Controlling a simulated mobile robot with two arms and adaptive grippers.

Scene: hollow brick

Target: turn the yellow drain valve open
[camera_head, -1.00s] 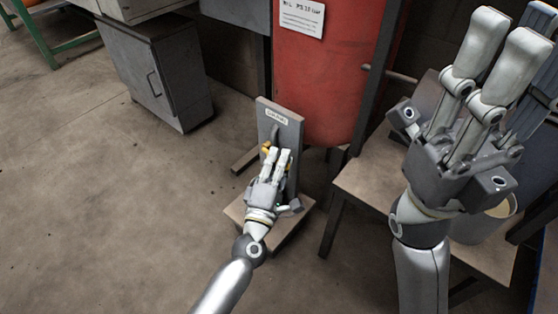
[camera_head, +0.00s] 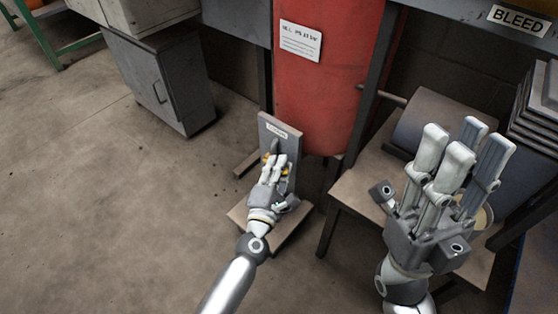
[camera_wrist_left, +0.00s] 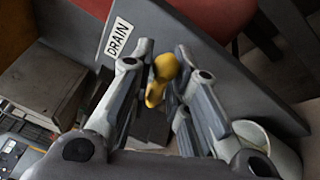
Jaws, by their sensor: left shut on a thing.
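The yellow drain valve handle (camera_wrist_left: 160,80) shows between my left gripper's fingers in the left wrist view, in front of an upright grey board (camera_wrist_left: 215,75) labelled DRAIN. In the head view, small yellow parts (camera_head: 285,171) show beside the fingers, the rest being hidden by them. My left gripper (camera_head: 274,162) is at the board and shut on the handle; it also shows in the left wrist view (camera_wrist_left: 163,62). My right gripper (camera_head: 461,143) is raised at the right, fingers up, apart and empty, far from the valve.
A red tank (camera_head: 325,100) with a white notice stands behind the board. A grey cabinet (camera_head: 165,85) stands at the left. The floor at left is clear.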

